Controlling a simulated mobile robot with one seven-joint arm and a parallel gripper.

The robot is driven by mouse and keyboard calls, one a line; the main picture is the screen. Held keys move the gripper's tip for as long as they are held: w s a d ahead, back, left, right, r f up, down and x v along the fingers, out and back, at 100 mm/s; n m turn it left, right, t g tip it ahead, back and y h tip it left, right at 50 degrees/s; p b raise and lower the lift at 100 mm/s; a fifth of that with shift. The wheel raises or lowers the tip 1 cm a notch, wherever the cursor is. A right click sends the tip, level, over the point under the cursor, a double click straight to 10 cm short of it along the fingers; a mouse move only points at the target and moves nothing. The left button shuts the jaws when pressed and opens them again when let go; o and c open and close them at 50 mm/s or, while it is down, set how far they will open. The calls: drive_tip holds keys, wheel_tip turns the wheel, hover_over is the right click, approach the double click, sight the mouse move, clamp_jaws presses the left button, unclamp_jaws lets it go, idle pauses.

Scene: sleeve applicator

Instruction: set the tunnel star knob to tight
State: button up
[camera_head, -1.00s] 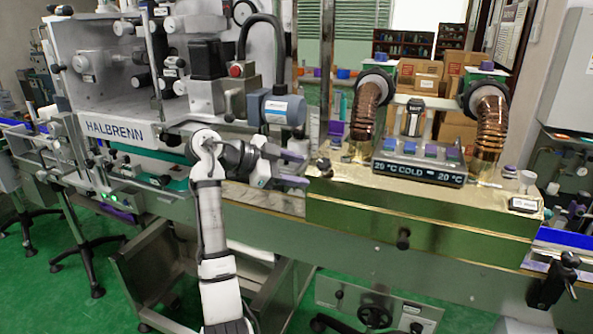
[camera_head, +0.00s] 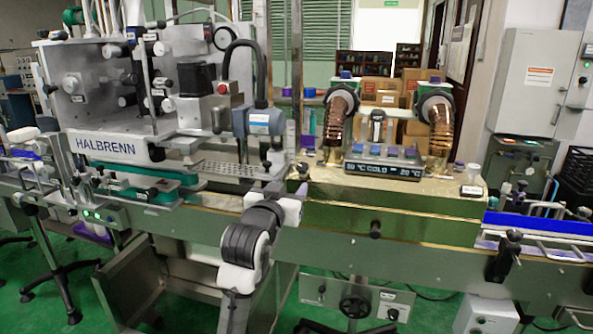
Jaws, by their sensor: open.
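The tunnel (camera_head: 330,208) is a brass-coloured box right of centre, with two ribbed copper ducts and a display reading COLD. A dark round knob (camera_head: 376,230) sticks out of its front. A larger black handwheel-like knob (camera_head: 355,306) sits on a panel below. A small dark knob (camera_head: 302,170) stands at the tunnel's top left corner. I cannot tell which of these is the star knob, nor how tight any is. My gripper (camera_head: 279,192) is open near the tunnel's left end, left of all three knobs. Its fingers are partly hidden by my own wrist, and I see nothing held.
The HALBRENN machine (camera_head: 112,146) stands left of my gripper, with a blue-grey motor (camera_head: 263,122) hanging close behind it. A conveyor (camera_head: 540,248) continues to the right with a black clamp handle (camera_head: 506,255). The space before the tunnel front looks clear.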

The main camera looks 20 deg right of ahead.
sight(301, 170)
drive_tip(key=p+x, duration=0.2)
drive_tip(key=x, duration=0.8)
drive_tip(key=shift+w+d, duration=0.1)
drive_tip(key=shift+w, duration=0.15)
drive_tip(key=c, duration=1)
drive_tip(key=shift+o, duration=0.2)
drive_tip(key=shift+m, duration=0.3)
